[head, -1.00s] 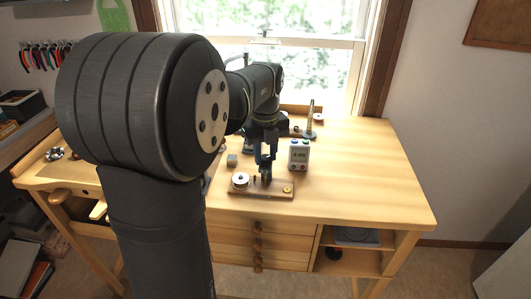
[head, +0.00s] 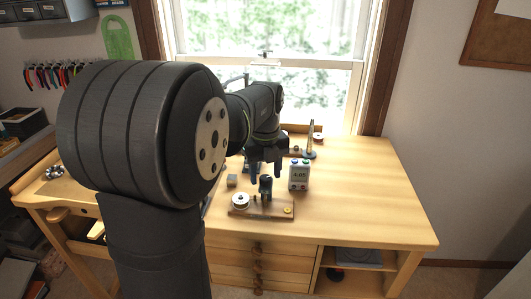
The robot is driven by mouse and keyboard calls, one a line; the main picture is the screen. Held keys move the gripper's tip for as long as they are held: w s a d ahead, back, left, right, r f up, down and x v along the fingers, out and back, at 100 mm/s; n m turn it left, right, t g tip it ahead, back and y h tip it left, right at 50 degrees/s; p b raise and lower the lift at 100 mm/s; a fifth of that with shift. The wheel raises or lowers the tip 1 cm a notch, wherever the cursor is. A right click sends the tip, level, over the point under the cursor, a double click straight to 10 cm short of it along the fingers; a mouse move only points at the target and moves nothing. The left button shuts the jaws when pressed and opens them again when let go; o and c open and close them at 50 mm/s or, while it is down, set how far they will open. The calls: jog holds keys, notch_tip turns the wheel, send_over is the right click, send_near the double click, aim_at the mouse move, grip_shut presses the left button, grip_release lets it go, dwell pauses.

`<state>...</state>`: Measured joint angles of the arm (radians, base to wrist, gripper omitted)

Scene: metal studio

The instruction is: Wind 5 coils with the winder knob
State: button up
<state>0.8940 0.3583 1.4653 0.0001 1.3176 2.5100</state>
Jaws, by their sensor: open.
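The winder (head: 268,213) is a wooden base near the front of the bench. A white spool (head: 240,202) sits at its left end and a small brass-coloured piece (head: 288,210) at its right end. A dark upright knob (head: 266,185) stands near its middle. My gripper (head: 266,175) points down behind or above the knob, its two fingers spread apart and empty. Whether a finger touches the knob is hard to tell. Wire on the spool is too small to make out.
A small grey block (head: 232,181) lies left of the winder. A dark stand with an upright rod (head: 310,142) is at the back by the window. The right part of the bench top (head: 365,190) is clear. My arm hides much of the left side.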

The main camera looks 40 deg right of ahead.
aim_at(266, 177)
notch_tip(266, 177, up, 17)
dwell(0.4)
